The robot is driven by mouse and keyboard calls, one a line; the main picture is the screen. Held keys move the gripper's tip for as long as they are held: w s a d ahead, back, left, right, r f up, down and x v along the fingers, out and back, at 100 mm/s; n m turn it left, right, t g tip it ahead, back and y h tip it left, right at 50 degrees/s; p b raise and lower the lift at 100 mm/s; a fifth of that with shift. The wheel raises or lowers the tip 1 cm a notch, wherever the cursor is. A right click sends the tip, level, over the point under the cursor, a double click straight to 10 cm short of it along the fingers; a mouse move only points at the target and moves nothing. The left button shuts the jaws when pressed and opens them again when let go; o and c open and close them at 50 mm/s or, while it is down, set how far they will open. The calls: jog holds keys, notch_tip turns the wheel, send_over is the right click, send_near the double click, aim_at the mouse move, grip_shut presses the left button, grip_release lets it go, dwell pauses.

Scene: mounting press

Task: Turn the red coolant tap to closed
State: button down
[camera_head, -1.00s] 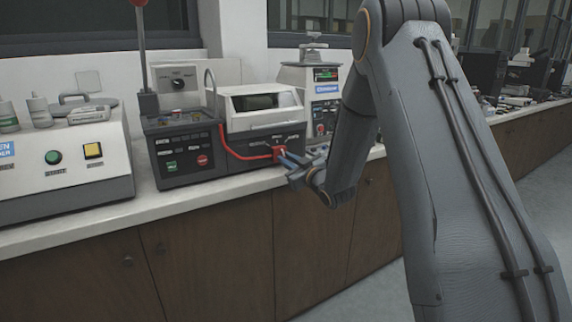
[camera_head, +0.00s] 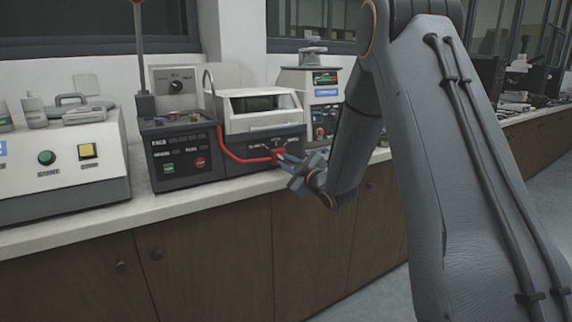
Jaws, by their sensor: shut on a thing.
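The red coolant tap (camera_head: 277,155) sits low on the front right of the grey and white mounting press (camera_head: 262,120). A red hose (camera_head: 237,157) runs to it from the left. My gripper (camera_head: 284,158) is at the tap, reaching in from the right, with its jaws shut on it. The fingers and the wrist hide part of the tap, and its exact angle is too small to read.
A control box (camera_head: 183,152) with green and red buttons stands left of the press. A white machine (camera_head: 60,160) is at the far left, and another device (camera_head: 322,100) stands behind right. The worktop's front edge (camera_head: 180,205) runs below the press.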

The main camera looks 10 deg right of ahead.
jog(key=c, duration=1.7)
grip_release()
jog(key=shift+a, duration=0.1)
jog(key=shift+v, duration=3.95)
